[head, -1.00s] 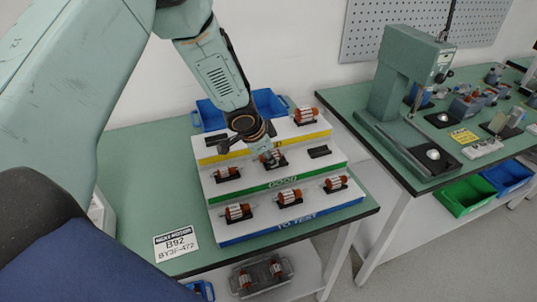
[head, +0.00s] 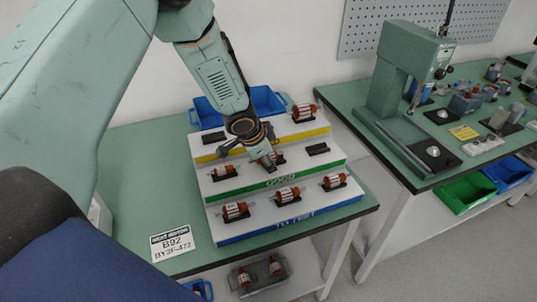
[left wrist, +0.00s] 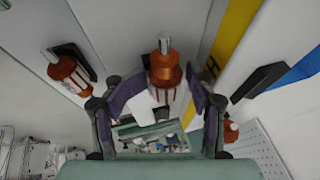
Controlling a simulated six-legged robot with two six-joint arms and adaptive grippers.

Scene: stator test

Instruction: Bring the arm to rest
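My left gripper (head: 250,155) is over the middle tier of the stepped rack (head: 240,182), at a copper-and-white stator (head: 273,159) that its fingers partly cover. In the left wrist view the fingers of my left gripper (left wrist: 166,88) are spread on both sides of this stator (left wrist: 164,70). A gap shows at the right finger; the left finger is close and I cannot tell whether it touches. My right gripper is in neither view. Other stators sit on the middle tier (head: 223,172), the top tier (head: 303,112) and the front "TO TEST" tier (head: 288,195).
Empty black cradles lie on the top tier (head: 216,137) and middle tier (head: 318,149). A blue bin (head: 268,101) stands behind the rack. A green press (head: 400,75) is on the right bench.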

